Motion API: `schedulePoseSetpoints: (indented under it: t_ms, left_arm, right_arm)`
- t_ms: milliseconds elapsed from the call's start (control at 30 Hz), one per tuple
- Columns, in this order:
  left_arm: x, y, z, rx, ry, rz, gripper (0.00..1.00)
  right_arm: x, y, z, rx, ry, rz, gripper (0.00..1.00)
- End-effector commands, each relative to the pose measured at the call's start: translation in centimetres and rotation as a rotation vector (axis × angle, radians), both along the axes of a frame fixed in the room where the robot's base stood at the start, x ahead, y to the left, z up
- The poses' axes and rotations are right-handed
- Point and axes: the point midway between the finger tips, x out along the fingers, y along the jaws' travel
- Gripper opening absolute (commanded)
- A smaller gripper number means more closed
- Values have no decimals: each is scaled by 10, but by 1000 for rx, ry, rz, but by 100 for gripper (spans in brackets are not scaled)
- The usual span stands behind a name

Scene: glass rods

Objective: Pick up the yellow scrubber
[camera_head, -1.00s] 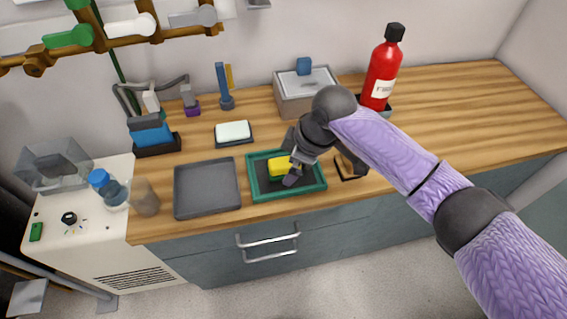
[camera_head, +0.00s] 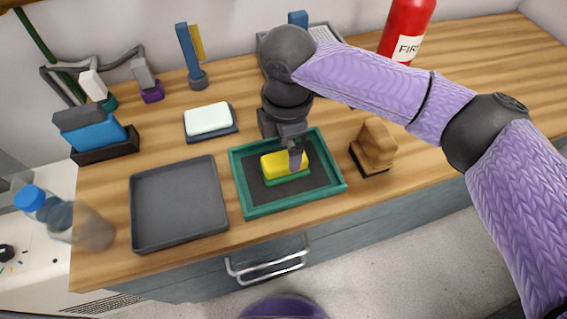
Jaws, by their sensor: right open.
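The yellow scrubber (camera_head: 275,168) lies in the green-rimmed tray (camera_head: 241,190) on the wooden counter. It has a yellow top and a green base. My right gripper (camera_head: 294,160) comes down from above at the scrubber's right side, with its fingers pointing down. It is open, and a finger covers part of the scrubber's right end. I cannot tell whether the fingers touch the scrubber. My left gripper is not in view.
A grey empty tray (camera_head: 180,205) stands left of the green tray. A white sponge on a dark dish (camera_head: 208,119) is behind. A brown block (camera_head: 374,147) stands to the right. A red extinguisher (camera_head: 407,30) stands at the back right.

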Motion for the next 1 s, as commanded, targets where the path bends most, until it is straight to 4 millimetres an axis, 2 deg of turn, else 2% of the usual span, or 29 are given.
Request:
schedulePoseSetpoints:
  t_ms: [200,433,867,900,1000]
  left_arm:
    - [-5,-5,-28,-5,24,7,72]
    - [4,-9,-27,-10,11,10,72]
    - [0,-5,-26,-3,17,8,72]
    - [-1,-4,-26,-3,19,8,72]
    - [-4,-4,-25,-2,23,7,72]
  right_arm:
    - [-6,3,-46,-1,2,0,100]
    - [-6,3,-45,0,-2,0,98]
    - [-6,3,-45,1,-2,0,7]
    - [-6,3,-45,1,-2,0,2]
    - [-6,3,-45,1,-2,0,2]
